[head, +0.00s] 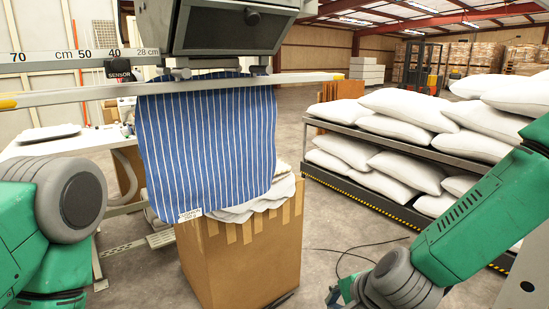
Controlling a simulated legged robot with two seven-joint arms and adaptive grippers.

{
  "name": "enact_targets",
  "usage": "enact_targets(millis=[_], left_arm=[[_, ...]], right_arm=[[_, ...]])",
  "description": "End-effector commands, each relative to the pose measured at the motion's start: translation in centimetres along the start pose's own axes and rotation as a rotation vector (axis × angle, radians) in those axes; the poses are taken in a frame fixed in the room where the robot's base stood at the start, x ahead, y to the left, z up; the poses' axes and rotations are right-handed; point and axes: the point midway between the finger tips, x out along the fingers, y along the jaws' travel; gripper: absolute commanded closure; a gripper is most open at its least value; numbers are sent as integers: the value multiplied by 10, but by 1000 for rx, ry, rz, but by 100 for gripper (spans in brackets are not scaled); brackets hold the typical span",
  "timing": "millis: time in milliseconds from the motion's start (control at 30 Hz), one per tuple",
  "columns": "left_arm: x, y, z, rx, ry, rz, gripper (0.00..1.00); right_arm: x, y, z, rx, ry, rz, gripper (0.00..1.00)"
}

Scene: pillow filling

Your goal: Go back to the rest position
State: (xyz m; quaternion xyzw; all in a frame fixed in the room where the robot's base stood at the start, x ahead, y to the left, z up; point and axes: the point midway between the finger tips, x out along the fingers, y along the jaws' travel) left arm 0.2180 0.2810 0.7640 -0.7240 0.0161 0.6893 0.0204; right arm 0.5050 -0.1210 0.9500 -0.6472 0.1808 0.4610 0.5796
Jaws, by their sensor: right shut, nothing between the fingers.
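A blue pillowcase with white stripes (207,140) hangs from the bar under the grey filling machine (232,25). A white label shows at its lower left corner. My right arm comes in from the right and bends down to the bottom edge. My right gripper (335,296) is only partly in view there, low and to the right of the cardboard box, shut and apart from the pillowcase. My left arm shows at the left edge, but its gripper is out of view.
A cardboard box (240,255) with folded pale fabric (255,205) on top stands below the pillowcase. A rack (360,190) of white pillows stands at right. A white table (50,145) is at left. A cable lies on the open floor between box and rack.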

Motion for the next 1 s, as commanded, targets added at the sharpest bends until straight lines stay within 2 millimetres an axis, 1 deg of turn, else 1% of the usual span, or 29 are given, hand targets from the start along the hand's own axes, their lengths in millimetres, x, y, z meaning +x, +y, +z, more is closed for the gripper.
enact_targets(millis=[33, 67, 100, 167, 200, 233, 267, 300, 367, 400, 500, 600, 700, 800, 1000], left_arm=[[8, 0, 0, 0, 0, 0, 60], [11, 0, 1, 0, 0, 0, 60], [14, 0, 1, 0, 0, 0, 60], [20, 0, 1, 0, 0, 0, 60], [24, 0, 1, 0, 0, 0, 60], [27, 0, 2, 0, 0, 0, 60], [30, 0, 2, 0, 0, 0, 60], [34, 0, 2, 0, 0, 0, 60], [39, 0, 2, 0, 0, 0, 60], [43, 0, 2, 0, 0, 0, 60], [50, 0, 3, 0, 0, 0, 60], [54, 0, 3, 0, 0, 0, 60], [55, 0, 3, 0, 0, 0, 60], [55, 0, 3, 0, 0, 0, 60], [54, 0, 3, 0, 0, 0, 60]], right_arm=[[17, 44, -5, -97, 14, 62, 100], [23, 66, -9, -156, 20, 94, 100], [30, 96, -14, -237, 25, 136, 100], [37, 142, -21, -364, 23, 202, 100], [40, 172, -26, -450, 16, 247, 100], [41, 195, -29, -517, 8, 279, 100], [41, 217, -32, -583, -3, 312, 100], [40, 247, -36, -673, -23, 356, 100], [36, 288, -42, -801, -60, 415, 100], [31, 312, -46, -881, -86, 450, 100], [18, 361, -52, -1049, -159, 518, 100], [6, 390, -56, -1161, -216, 560, 100], [-1, 404, -58, -1217, -249, 578, 100], [-3, 406, -58, -1232, -257, 580, 100], [-2, 405, -58, -1228, -255, 579, 100]])
